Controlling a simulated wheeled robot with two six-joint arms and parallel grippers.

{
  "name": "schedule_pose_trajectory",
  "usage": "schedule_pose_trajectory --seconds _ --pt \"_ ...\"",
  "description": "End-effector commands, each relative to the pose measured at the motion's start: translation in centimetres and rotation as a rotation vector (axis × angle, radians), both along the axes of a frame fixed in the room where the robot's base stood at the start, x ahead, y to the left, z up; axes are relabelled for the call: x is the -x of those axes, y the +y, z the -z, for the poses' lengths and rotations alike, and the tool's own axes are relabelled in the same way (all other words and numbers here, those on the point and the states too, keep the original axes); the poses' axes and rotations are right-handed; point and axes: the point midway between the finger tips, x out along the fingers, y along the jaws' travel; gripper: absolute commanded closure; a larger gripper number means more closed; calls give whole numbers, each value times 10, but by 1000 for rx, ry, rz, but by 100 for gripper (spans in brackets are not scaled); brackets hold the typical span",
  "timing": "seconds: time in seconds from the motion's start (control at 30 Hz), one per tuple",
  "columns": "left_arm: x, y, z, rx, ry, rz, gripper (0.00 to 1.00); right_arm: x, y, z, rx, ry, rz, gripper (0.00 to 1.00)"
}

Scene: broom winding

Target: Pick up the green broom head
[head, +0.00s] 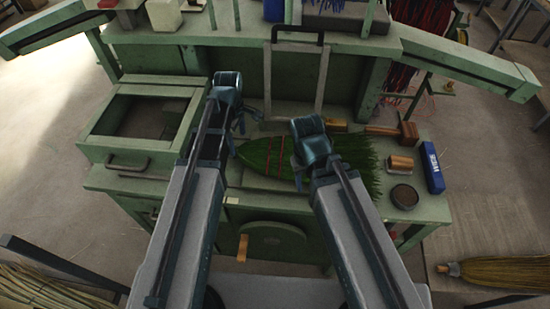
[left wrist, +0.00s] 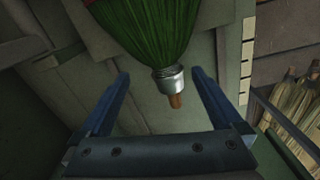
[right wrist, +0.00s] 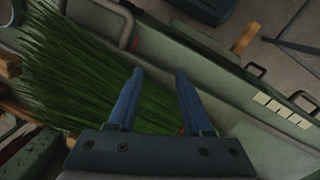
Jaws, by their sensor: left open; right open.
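The green broom head (head: 262,158) lies flat on the green workbench (head: 262,200), its narrow end to the left and its bristles fanning to the right. Red bindings cross its body. My left gripper (head: 240,120) is open and empty near the narrow end. My right gripper (head: 297,165) is open over the bristle side. In the right wrist view, the bristles (right wrist: 75,75) spread below and left of the open fingers (right wrist: 158,85).
An open green box frame (head: 140,115) stands at the bench's left. A wooden mallet (head: 400,132), a blue box (head: 431,167), a dark round tin (head: 404,196) and a wooden block (head: 400,163) lie at the right. A metal frame (head: 296,75) stands behind.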

Motion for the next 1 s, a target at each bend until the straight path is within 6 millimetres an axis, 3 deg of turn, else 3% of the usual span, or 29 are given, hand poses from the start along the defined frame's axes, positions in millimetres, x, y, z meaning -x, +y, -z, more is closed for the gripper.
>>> schedule_pose_trajectory --seconds 0.17,0.5,0.83,1.0 --pt "1 -1 9 0 0 0 0 0 0 9 0 0 0 50" --pt "4 -5 49 0 0 0 0 0 0 49 0 0 1 50" --pt "4 -5 51 0 0 0 0 0 0 51 0 0 1 50" --pt "4 -4 51 0 0 0 29 0 0 51 0 0 1 50"
